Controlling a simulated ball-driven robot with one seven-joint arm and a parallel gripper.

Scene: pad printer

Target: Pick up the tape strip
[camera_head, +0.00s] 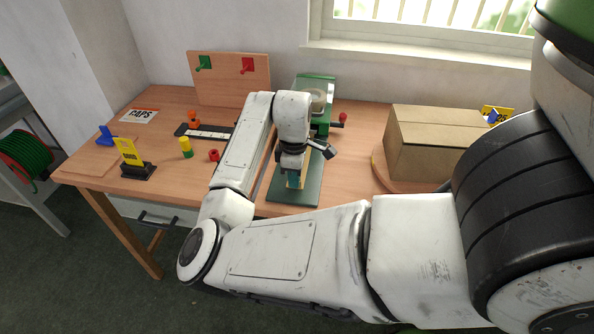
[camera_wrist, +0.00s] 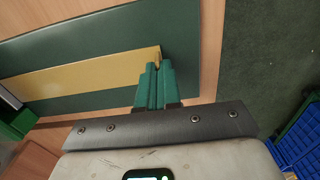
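A long yellow strip, which I take for the tape strip, (camera_wrist: 85,80) lies along the dark green base plate (camera_wrist: 185,30) in the wrist view. In the head view the strip (camera_head: 304,176) shows as a narrow tan patch on the plate, partly hidden by my gripper. My gripper (camera_head: 292,178) points down over the plate. In the wrist view its two green fingers (camera_wrist: 158,66) are almost together at the strip's right end. The strip's end seems to run up between the fingertips, though the contact is small and partly hidden.
The green pad printer (camera_head: 322,84) stands behind my gripper. A cardboard box (camera_head: 430,140) is to the right. A black tray with a white strip (camera_head: 205,133), yellow and red caps, and a yellow sign (camera_head: 130,152) stand to the left. The table's front edge is close.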

